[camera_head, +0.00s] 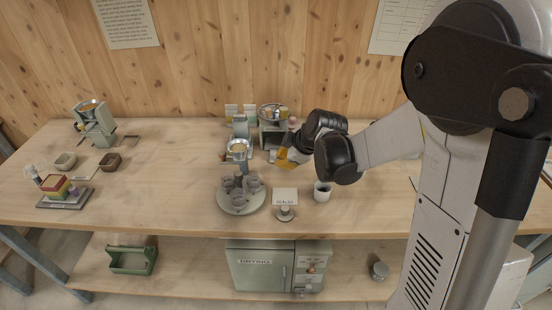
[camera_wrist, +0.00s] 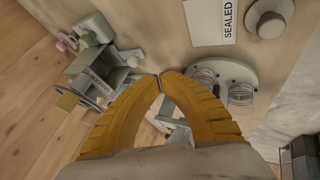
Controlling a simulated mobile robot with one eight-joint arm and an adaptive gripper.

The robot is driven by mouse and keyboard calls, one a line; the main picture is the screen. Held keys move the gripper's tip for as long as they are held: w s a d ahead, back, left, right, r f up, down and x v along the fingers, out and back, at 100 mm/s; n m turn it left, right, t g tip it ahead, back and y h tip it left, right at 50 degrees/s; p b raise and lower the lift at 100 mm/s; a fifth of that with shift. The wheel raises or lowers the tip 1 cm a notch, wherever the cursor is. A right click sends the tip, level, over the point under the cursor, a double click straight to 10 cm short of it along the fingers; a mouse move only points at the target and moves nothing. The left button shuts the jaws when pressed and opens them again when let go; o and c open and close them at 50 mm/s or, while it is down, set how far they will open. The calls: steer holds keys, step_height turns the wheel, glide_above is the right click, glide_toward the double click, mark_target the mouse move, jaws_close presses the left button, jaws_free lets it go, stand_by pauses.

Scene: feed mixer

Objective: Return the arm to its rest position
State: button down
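My gripper (camera_head: 283,158) is a pair of yellow fingers on the end of my arm, which reaches in from the right over the middle of the table. The part of the arm behind the black wrist joint hides some of the table's right side.
A dispenser (camera_head: 95,118) stands far left. The table's (camera_head: 160,190) left-centre is clear.

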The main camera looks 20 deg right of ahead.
steer(key=s+r+m+h, duration=0.1)
steer(key=s+r+m, duration=0.2)
steer(key=s, duration=0.5)
steer(key=s+a+r+m, duration=0.1)
steer(key=s+r+m, duration=0.3)
steer(key=s, duration=0.4)
steer(key=s+a+r+m+h, duration=0.1)
steer(key=s+r+m, duration=0.2)
steer(key=s+m, duration=0.3)
steer(key=s, duration=0.2)
steer(key=shift+s+r+h, duration=0.25)
steer(key=shift+s+h, duration=0.05)
steer(key=shift+s, duration=0.1)
